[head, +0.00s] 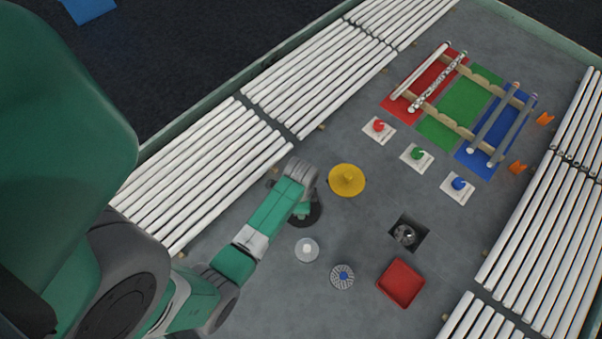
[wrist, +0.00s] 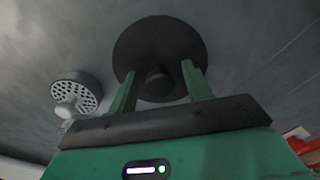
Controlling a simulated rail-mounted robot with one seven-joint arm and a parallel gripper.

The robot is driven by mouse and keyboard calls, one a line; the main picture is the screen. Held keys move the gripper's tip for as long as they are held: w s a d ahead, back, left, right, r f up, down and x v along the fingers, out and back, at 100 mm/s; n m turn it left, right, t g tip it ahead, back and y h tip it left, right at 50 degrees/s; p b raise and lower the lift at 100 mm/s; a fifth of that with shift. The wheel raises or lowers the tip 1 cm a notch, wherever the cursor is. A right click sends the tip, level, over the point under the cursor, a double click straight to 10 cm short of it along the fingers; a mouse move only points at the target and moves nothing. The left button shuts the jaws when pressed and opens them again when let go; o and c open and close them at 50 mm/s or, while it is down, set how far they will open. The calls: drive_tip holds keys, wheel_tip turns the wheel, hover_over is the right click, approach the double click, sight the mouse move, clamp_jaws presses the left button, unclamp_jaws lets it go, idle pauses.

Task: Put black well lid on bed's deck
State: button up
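The black well lid is a dark round disc with a small knob. In the head view the lid (head: 316,217) is partly hidden under my gripper (head: 301,211). In the wrist view the lid (wrist: 135,50) lies ahead of my gripper (wrist: 158,80), with its knob between the two green fingers. The fingers are apart, with a gap showing on each side of the knob, so my gripper is open. Whether the lid rests flat on the surface beneath is hard to tell. The bed's deck (head: 375,190) is the grey flat surface.
A yellow disc (head: 347,180), a pale knobbed disc (head: 307,250), a perforated disc with a blue knob (head: 342,277) and a red tray (head: 401,282) are nearby. A square opening (head: 408,233) holds a metal part. White tubes (head: 215,170) line both sides. Coloured mats (head: 465,105) lie farther back.

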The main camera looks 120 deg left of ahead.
drive_tip(key=shift+r, duration=0.1)
wheel_tip(320, 180, up, 12)
drive_tip(key=p, duration=0.2)
idle(0.3)
